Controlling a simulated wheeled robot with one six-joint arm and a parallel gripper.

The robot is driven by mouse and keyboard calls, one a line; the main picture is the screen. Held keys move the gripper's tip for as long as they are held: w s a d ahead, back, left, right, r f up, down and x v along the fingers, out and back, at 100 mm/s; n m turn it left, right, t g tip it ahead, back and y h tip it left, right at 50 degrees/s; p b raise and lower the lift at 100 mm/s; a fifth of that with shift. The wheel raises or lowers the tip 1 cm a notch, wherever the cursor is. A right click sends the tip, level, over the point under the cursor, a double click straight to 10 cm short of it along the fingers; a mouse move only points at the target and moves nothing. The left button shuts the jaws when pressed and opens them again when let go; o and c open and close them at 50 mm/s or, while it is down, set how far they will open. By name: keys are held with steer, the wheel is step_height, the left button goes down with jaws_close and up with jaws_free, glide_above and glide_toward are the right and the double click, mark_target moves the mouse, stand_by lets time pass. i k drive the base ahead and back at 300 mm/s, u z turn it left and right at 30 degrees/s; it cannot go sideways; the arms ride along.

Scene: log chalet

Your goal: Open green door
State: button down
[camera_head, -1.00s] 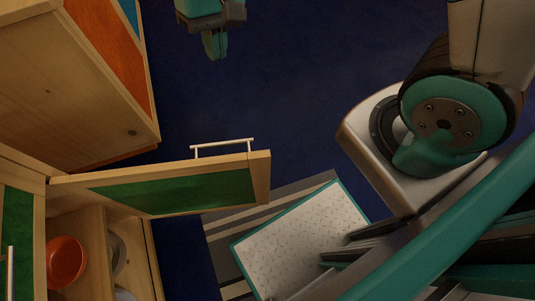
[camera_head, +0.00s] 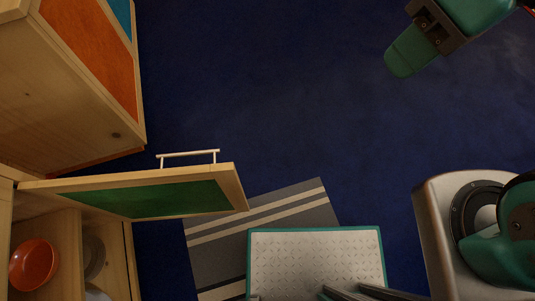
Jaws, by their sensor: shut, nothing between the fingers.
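The green door (camera_head: 150,199) has a light wood frame and a green panel. It stands swung wide out from the cabinet on the left, so the shelf inside shows. Its pale bar handle (camera_head: 188,155) is on the door's far face. My gripper (camera_head: 404,58) is at the top right, teal and shut with nothing in it. It is well to the right of the door and handle and touches neither.
An orange bowl (camera_head: 34,265) and grey dishes (camera_head: 94,258) sit inside the open cabinet. An orange-panelled cabinet (camera_head: 88,55) stands at the upper left. A striped rug (camera_head: 215,255) lies on the dark blue floor (camera_head: 265,90), which is clear between door and gripper.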

mark_target(214, 189)
steer(key=z, duration=0.8)
steer(key=k, duration=0.9)
steer(key=u, duration=1.9)
